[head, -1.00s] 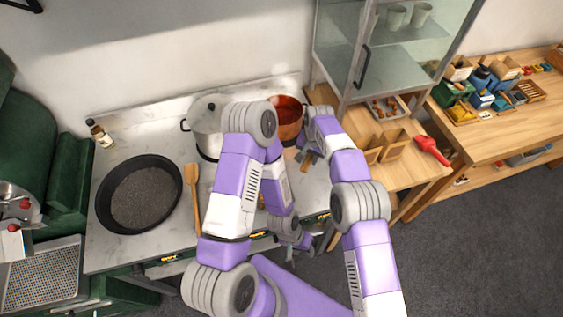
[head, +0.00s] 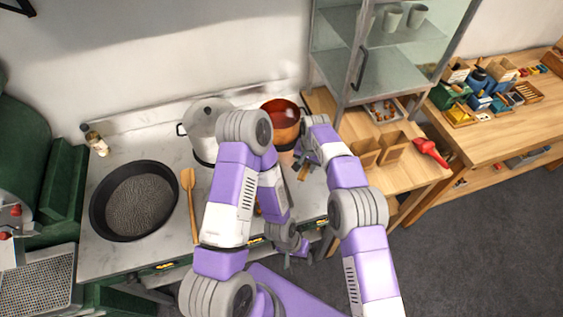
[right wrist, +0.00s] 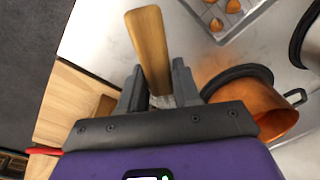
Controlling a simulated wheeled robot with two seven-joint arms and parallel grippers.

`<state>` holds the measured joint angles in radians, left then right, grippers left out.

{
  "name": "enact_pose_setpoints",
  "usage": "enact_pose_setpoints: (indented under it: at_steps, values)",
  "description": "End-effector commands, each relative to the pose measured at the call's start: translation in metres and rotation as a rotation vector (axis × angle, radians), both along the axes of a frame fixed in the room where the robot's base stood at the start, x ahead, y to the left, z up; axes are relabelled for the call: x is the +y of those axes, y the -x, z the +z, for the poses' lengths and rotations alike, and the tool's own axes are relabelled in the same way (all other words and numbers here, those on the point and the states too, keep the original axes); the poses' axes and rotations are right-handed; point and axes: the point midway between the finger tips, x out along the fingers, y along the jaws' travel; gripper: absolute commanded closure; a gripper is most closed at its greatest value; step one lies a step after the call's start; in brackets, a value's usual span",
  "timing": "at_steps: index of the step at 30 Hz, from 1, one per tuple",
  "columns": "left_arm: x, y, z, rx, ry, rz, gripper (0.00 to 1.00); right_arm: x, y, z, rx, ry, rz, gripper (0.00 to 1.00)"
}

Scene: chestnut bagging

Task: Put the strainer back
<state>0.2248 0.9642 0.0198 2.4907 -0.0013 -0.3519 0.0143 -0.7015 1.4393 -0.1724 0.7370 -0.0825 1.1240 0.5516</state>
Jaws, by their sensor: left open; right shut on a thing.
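My right gripper (right wrist: 160,88) is shut on a wooden handle (right wrist: 149,45), which looks like the strainer's. A pale metal part shows between the fingers; the strainer's bowl is hidden behind the gripper. In the head view my right gripper (head: 304,160) is beside the copper pot (head: 281,122), to its lower right, partly covered by my arm. The copper pot also shows in the right wrist view (right wrist: 262,108), to the right of the fingers and apart from them. My left gripper (head: 292,247) is open and empty, low in front of the counter's edge.
A lidded steel pot (head: 205,128) stands left of the copper pot. A black pan (head: 135,200) and wooden spatula (head: 188,185) lie further left. A chestnut tray (right wrist: 222,20) shows in the right wrist view. Wooden boxes (head: 394,148) and a glass cabinet (head: 385,65) stand at right.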

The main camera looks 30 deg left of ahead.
Motion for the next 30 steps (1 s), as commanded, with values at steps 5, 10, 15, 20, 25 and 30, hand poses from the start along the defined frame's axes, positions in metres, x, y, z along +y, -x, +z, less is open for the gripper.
enact_pose_setpoints:
  at_steps: [5, 10, 15, 20, 25, 30]
  values:
    - [0.000, 0.000, -0.003, 0.000, 0.000, 0.000, 0.57, 0.000, 0.000, -0.004, -0.002, -0.001, 0.000, 1.00]
    - [0.000, 0.000, -0.006, 0.000, 0.000, 0.000, 0.57, 0.000, 0.000, -0.007, -0.002, -0.001, 0.000, 1.00]
    - [0.000, 0.000, -0.006, 0.000, 0.000, 0.000, 0.57, 0.000, 0.000, -0.008, -0.002, -0.001, 0.000, 0.51]
    - [0.000, 0.000, -0.006, 0.000, 0.000, 0.000, 0.57, 0.000, 0.000, -0.008, -0.001, -0.001, 0.000, 0.38]
    - [0.000, 0.000, -0.006, 0.000, 0.000, 0.000, 0.57, 0.000, 0.000, -0.008, 0.001, 0.001, 0.000, 0.38]
    - [0.000, 0.000, -0.007, 0.000, 0.000, 0.000, 0.57, 0.000, 0.000, 0.005, -0.002, -0.001, 0.000, 0.38]
